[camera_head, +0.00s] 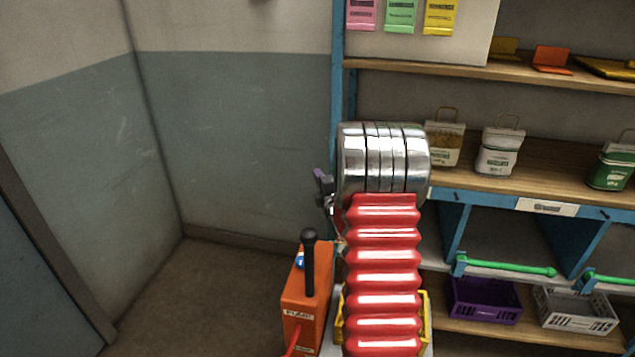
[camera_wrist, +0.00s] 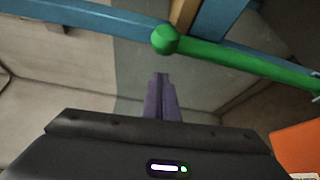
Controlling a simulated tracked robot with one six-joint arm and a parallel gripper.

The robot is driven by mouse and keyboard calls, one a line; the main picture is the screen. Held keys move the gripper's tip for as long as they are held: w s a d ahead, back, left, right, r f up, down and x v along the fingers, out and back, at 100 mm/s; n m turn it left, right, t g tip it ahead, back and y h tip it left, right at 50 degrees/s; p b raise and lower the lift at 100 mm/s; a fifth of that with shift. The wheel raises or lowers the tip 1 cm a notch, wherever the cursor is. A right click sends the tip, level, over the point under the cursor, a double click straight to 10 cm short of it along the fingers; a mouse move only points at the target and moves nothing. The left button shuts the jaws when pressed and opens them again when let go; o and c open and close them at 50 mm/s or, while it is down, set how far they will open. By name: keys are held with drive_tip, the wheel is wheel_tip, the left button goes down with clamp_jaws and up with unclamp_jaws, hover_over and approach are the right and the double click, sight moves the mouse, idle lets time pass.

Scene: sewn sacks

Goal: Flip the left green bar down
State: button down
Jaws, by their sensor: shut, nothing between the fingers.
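The left green bar (camera_head: 508,267) lies nearly level along the lower front of an open compartment, its left end in a blue bracket and a round knob at its right end. A second green bar (camera_head: 610,281) is to its right, cut off by the picture edge. In the wrist view one green bar (camera_wrist: 240,62) with a round end crosses above my gripper (camera_wrist: 160,78); I cannot tell which bar it is. The purple fingers are together and empty, with the bar apart from their tips in the picture. In the head view the gripper is mostly hidden behind my arm.
A purple crate (camera_head: 484,299) and a grey crate (camera_head: 575,309) stand on the shelf below the bars. Small bags (camera_head: 500,152) stand on the wooden shelf above. The blue shelf upright (camera_head: 337,80) is behind my arm. Open floor (camera_head: 190,290) lies at left.

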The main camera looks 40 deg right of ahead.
drive_tip(key=shift+s+d+r, duration=0.2)
drive_tip(key=shift+s+d, duration=0.8)
drive_tip(key=shift+d, duration=0.05)
drive_tip(key=shift+s, duration=0.1)
